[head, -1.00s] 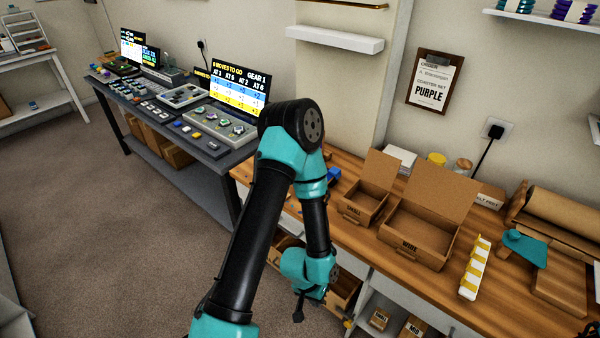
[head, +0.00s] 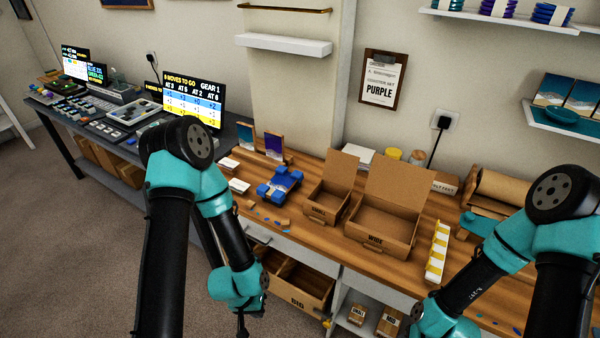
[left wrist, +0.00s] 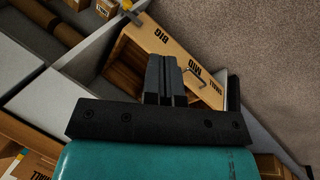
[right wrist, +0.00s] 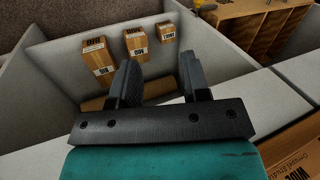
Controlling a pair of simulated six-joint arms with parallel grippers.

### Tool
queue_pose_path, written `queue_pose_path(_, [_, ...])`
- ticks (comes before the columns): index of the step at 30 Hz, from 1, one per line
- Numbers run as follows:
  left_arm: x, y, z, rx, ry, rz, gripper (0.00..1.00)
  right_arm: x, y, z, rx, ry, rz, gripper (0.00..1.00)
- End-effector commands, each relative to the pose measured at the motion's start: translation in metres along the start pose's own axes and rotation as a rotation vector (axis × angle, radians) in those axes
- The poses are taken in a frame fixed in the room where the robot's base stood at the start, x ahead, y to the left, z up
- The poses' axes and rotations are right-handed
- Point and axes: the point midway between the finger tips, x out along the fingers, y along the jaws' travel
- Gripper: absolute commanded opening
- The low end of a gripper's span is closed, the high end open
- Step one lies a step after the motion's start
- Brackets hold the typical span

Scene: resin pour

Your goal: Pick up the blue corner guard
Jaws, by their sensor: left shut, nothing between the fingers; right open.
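Blue corner pieces (head: 264,190) sit around a dark blue, patterned block on the wooden bench in the head view; which of them is the named corner guard I cannot tell. Small blue bits (head: 266,219) lie near the bench's front edge. My left gripper (head: 242,322) hangs low in front of the bench, below and apart from the blue pieces. In the left wrist view its fingers (left wrist: 165,80) are together and empty, over an open drawer. My right gripper's fingers (right wrist: 158,82) are apart and empty in the right wrist view, above a shelf compartment with small boxes.
Open cardboard boxes, small (head: 327,203) and wide (head: 383,236), stand right of the blue pieces. A white-and-yellow strip (head: 437,251) lies farther right. The pulled-out drawer (head: 300,284) juts below the bench. Small framed cards (head: 274,147) stand behind the blue pieces.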

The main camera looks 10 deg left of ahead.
Motion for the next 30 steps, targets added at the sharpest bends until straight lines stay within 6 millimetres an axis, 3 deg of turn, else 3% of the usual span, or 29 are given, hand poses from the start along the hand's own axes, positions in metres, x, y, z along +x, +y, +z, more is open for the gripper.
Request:
queue_pose_path(12, [0.0, 0.0, 0.0, 0.0, 0.0, 0.0, 0.01, 0.0, -0.0001, -0.0001, 0.0, 0.0, 0.0, 0.43])
queue_pose_path(30, [0.0, 0.0, 0.0, 0.0, 0.0, 0.0, 0.58, 0.0, -0.0001, -0.0001, 0.0, 0.0, 0.0, 0.43])
